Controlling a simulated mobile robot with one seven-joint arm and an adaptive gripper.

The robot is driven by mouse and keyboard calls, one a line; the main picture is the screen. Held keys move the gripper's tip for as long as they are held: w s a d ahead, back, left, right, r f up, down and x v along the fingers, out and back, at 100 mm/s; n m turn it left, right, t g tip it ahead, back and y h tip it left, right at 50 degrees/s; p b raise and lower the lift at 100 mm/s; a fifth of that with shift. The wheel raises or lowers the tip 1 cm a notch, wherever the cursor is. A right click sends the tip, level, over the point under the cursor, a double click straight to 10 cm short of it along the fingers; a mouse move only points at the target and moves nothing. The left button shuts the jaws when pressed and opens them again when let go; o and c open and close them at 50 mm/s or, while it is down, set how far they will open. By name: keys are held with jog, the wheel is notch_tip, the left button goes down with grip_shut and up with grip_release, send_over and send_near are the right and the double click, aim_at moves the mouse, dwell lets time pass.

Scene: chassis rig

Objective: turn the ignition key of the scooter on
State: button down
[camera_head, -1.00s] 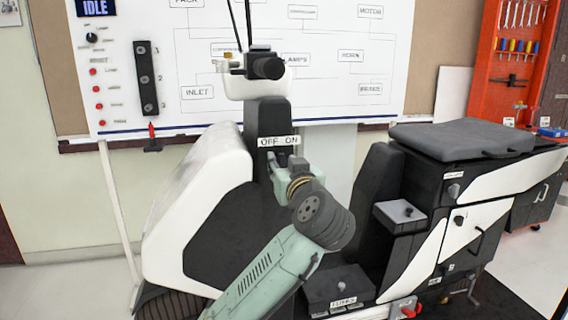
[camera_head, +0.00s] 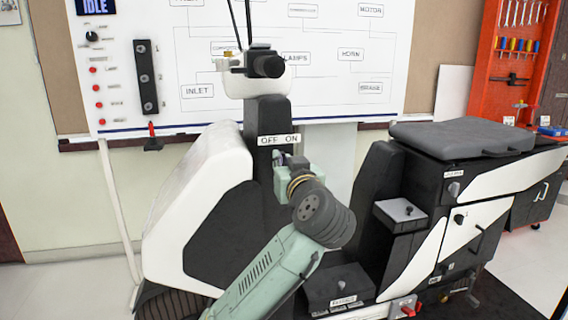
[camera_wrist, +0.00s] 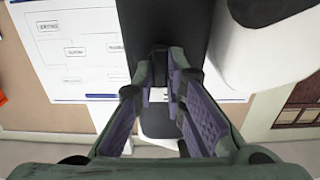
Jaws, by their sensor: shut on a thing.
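The scooter (camera_head: 205,195) stands in the middle of the head view, with a white and black front and a dark steering column. A white label (camera_head: 278,140) reading OFF and ON is on the column. My gripper (camera_head: 284,160) is at the column just below this label. In the wrist view my gripper (camera_wrist: 165,75) has its purple-padded fingers closed at the tips on a small dark piece, the ignition key (camera_wrist: 159,60), against the dark column. The key is hidden behind my gripper in the head view, and its angle cannot be told.
The handlebar unit (camera_head: 262,66) is above my gripper. The black seat (camera_head: 462,137) and rear body are to the right. A whiteboard (camera_head: 350,100) with diagrams stands behind, with a switch panel reading IDLE (camera_head: 95,7) at its left.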

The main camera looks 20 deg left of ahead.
jog(key=shift+d+f+m, duration=0.1)
jog(key=shift+f+m, duration=0.05)
jog(key=shift+m, duration=0.15)
jog(key=shift+w+f+m+b, duration=0.1)
jog(key=shift+m+b, duration=0.5)
jog(key=m, duration=0.3)
jog(key=shift+r, duration=0.2)
jog(key=m+p, duration=0.1)
jog(key=m, duration=0.6)
jog(key=shift+f, duration=0.1)
jog(key=c, duration=1.6)
grip_release()
jog(key=shift+c, duration=0.2)
